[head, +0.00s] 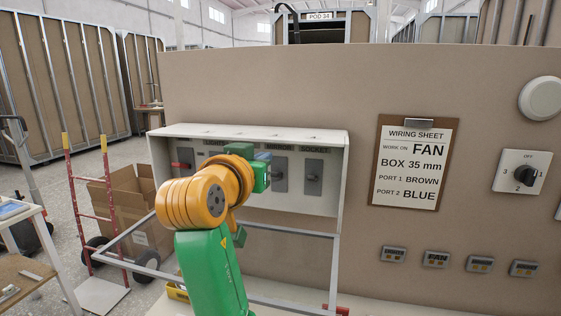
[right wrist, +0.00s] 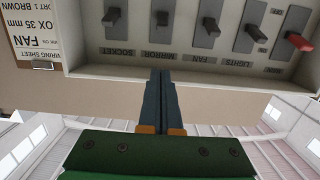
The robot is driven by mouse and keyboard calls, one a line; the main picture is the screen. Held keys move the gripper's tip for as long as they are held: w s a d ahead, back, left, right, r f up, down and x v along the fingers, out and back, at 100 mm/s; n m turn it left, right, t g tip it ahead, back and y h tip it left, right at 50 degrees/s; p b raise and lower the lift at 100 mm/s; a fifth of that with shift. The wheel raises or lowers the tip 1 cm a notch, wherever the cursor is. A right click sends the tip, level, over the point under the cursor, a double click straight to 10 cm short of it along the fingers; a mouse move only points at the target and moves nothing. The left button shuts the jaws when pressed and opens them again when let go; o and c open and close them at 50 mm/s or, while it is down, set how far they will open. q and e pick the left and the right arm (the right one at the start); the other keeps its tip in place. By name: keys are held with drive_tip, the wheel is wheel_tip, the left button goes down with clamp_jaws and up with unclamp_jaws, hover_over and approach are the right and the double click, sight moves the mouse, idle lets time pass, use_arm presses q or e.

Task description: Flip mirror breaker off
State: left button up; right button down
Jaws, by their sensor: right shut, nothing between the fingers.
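The mirror breaker (head: 281,175) is a dark lever on a grey plate under the MIRROR label, in the white breaker box (head: 342,180). In the right wrist view, which is upside down, its lever (right wrist: 162,18) stands out from the plate. Whether it is on or off I cannot tell. My right gripper (head: 266,161) is shut and empty, at the box front beside the mirror breaker. Its blue-grey fingers (right wrist: 163,73) point toward the MIRROR label, apart from the lever in that view. My left gripper is not in view.
The socket breaker (head: 313,177) and fan breaker (right wrist: 209,24) flank the mirror one. The lights breaker (right wrist: 256,32) and a red-handled switch (right wrist: 299,42) lie further along. A wiring sheet (head: 412,165) and rotary switch (head: 523,173) are on the panel to the right.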

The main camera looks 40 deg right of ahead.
drive_tip(key=r+v, duration=0.1)
drive_tip(key=v, duration=0.2)
drive_tip(key=p, duration=0.6)
hover_over(273, 175)
drive_tip(key=shift+f, duration=0.5)
drive_tip(key=shift+w+d+f, duration=0.25)
drive_tip(key=shift+w+d, duration=0.05)
drive_tip(key=shift+d, duration=0.05)
drive_tip(key=f, duration=0.1)
drive_tip(key=s+a+f+p, duration=0.1)
drive_tip(key=shift+f, duration=0.35)
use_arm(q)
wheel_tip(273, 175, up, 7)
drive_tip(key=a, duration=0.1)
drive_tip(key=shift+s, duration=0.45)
use_arm(e)
drive_tip(key=shift+a+f, duration=0.25)
drive_tip(key=shift+f, duration=0.35)
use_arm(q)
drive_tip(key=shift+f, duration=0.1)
